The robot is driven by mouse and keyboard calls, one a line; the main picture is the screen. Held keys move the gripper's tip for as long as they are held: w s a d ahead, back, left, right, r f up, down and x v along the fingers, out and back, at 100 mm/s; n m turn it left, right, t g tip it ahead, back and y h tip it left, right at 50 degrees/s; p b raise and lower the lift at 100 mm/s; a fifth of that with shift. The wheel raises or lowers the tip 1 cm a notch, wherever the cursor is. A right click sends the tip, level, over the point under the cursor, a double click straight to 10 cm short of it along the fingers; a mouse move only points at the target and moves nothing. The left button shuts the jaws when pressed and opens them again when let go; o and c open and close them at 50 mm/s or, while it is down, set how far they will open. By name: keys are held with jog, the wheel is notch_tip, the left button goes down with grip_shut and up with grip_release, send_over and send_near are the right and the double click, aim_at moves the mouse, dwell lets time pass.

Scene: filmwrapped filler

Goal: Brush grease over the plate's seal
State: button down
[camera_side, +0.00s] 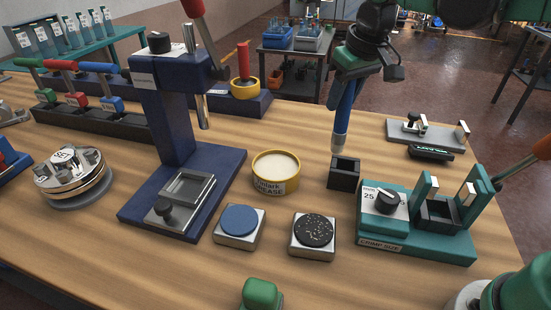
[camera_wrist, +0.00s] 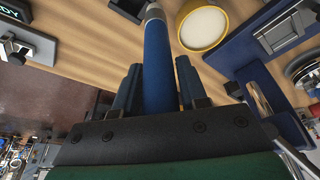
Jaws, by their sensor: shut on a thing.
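My gripper (camera_side: 350,78) is shut on a blue-handled brush (camera_side: 345,110), held nearly upright with its pale tip down. The tip is at or just above a small black square holder (camera_side: 344,182); I cannot tell if it is inside. In the wrist view the brush (camera_wrist: 158,70) stands between the fingers of my gripper (camera_wrist: 158,90). A yellow tub of pale grease (camera_side: 275,185) is left of the brush; it also shows in the wrist view (camera_wrist: 203,27). A square metal frame (camera_side: 187,188), possibly the plate, lies on the blue press base; its seal is not clear.
The blue press (camera_side: 165,110) stands tall on the left. A teal crimp fixture (camera_side: 415,245) is at the right, close to the holder. A blue-topped block (camera_side: 240,222) and a speckled black-topped block (camera_side: 314,230) sit in front. Clear wood lies between tub and holder.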

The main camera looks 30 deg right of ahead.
jog(key=w+a+r+n+g+y, duration=0.15)
jog(key=a+n, duration=0.75)
jog(key=a, duration=1.4)
jog(key=shift+s+d+x, duration=0.55)
jog(key=shift+x, duration=3.3)
jog(key=shift+s+d, duration=2.4)
jog(key=shift+s, duration=0.05)
jog(key=shift+w+a, duration=2.05)
jog(key=shift+w, duration=0.85)
jog(key=shift+s+d, duration=2.3)
jog(key=shift+d, duration=0.15)
jog(key=shift+w+a, duration=2.35)
jog(key=shift+a, duration=0.15)
jog(key=w+a+v, duration=0.1)
jog(key=v, duration=0.6)
jog(key=shift+r+y, duration=0.35)
jog(key=shift+r, duration=0.05)
